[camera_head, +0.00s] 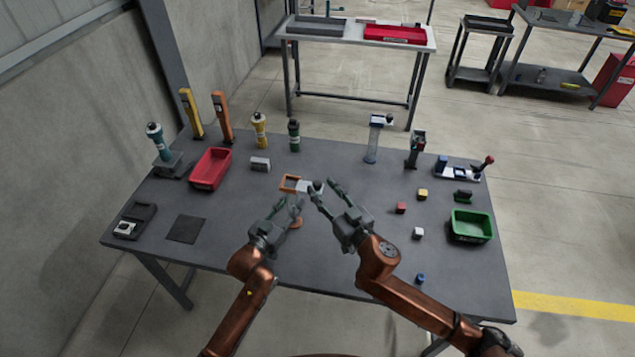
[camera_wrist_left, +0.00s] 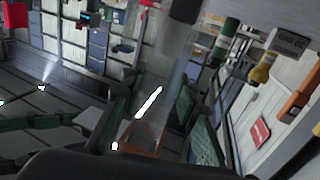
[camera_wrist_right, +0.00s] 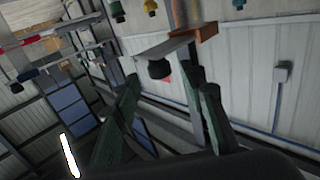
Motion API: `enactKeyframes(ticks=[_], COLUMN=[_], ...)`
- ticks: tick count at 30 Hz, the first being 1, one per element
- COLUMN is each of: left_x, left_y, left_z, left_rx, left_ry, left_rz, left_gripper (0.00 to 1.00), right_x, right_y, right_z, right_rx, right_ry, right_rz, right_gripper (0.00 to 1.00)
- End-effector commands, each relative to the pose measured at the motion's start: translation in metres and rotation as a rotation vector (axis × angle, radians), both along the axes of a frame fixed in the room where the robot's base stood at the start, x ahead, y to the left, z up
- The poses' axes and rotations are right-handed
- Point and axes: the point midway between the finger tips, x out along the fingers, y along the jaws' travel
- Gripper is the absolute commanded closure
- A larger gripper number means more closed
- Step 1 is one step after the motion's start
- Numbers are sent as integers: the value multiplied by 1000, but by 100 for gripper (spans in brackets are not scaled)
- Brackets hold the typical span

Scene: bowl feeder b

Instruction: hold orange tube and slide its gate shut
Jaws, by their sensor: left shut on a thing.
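The orange tube is a clear tube with an orange head (camera_head: 290,182) and an orange foot (camera_head: 296,222). Its pale gate plate (camera_head: 305,188) sticks out to the right of the head, with a black knob (camera_head: 317,184) at its outer end. My left gripper (camera_head: 290,203) is shut on the clear tube below the head. In the left wrist view the see-through tube (camera_wrist_left: 178,75) passes between the fingers. My right gripper (camera_head: 324,188) is open close to the knob. In the right wrist view the knob (camera_wrist_right: 159,69) hangs under the plate (camera_wrist_right: 165,48), just beyond the open fingers.
A blue-topped clear tube (camera_head: 372,145) stands at the back right. Small blocks, such as a red one (camera_head: 401,208), lie right of my right gripper, before a green bin (camera_head: 471,227). A red bin (camera_head: 210,169) stands at the left. The table's front middle is clear beneath my arms.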

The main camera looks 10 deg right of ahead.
Motion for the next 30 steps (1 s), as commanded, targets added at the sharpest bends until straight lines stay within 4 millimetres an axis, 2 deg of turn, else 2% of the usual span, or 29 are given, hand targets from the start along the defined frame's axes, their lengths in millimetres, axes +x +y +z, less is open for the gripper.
enactKeyframes(ticks=[3, 6, 18, 30], left_x=[0, 0, 0, 0], left_y=[0, 0, 0, 0], left_z=[0, 0, 0, 0], left_rx=[0, 0, 1, 1], left_ry=[0, 0, 1, 1], left_rz=[0, 0, 0, 0], left_gripper=[100, 100, 100, 100], right_x=[17, 25, 31, 31], right_y=[8, 11, 14, 14], right_z=[1, 1, 0, 0], right_rx=[0, -1, -1, -1], right_ry=[-1, -2, -2, -2], right_rz=[0, 0, 1, 0], right_gripper=[62, 62, 62, 89])
